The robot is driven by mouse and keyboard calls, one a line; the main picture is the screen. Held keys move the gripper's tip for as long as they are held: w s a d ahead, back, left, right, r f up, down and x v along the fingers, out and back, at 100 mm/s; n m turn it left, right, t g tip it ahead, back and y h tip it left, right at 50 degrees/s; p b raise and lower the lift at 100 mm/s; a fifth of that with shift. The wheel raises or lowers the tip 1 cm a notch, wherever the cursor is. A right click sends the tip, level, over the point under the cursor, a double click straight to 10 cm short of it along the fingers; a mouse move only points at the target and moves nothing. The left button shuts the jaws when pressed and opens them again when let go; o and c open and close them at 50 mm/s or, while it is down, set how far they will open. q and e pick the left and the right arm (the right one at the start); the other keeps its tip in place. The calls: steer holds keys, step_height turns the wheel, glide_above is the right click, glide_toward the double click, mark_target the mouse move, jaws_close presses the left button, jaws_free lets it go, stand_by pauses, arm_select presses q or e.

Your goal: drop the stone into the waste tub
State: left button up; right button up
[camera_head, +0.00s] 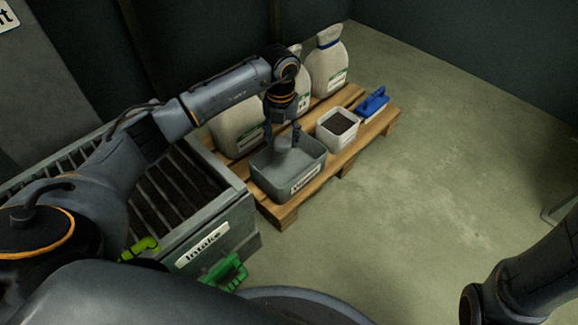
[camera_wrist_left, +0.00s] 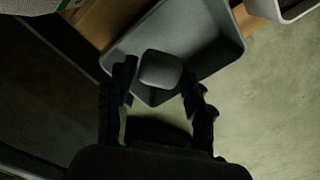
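The stone (camera_wrist_left: 160,70) is a smooth grey lump between the two fingers of my left gripper (camera_wrist_left: 158,76), which appears shut on it. In the head view the left gripper (camera_head: 283,136) points down over the waste tub, with the stone (camera_head: 284,144) at its fingertips. The waste tub (camera_head: 310,178) is a grey open box with a white label on its front. In the wrist view the tub (camera_wrist_left: 217,30) lies beneath the stone. The gap between stone and tub floor is hard to judge. My right arm shows at the right edge, its gripper out of view.
The tub stands on a wooden pallet (camera_head: 283,214) with white sacks (camera_head: 328,66), a white bin of dark material (camera_head: 337,130) and a blue-handled tool (camera_head: 372,104). The slatted intake box (camera_head: 222,222) is left of it. Clear floor lies to the right.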

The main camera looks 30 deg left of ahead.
arm_select(q)
steer(key=shift+o, duration=1)
steer(key=shift+r, duration=0.1)
step_height(320, 180, up, 12)
steer(key=shift+s+f, duration=0.1)
steer(key=shift+f, duration=0.1)
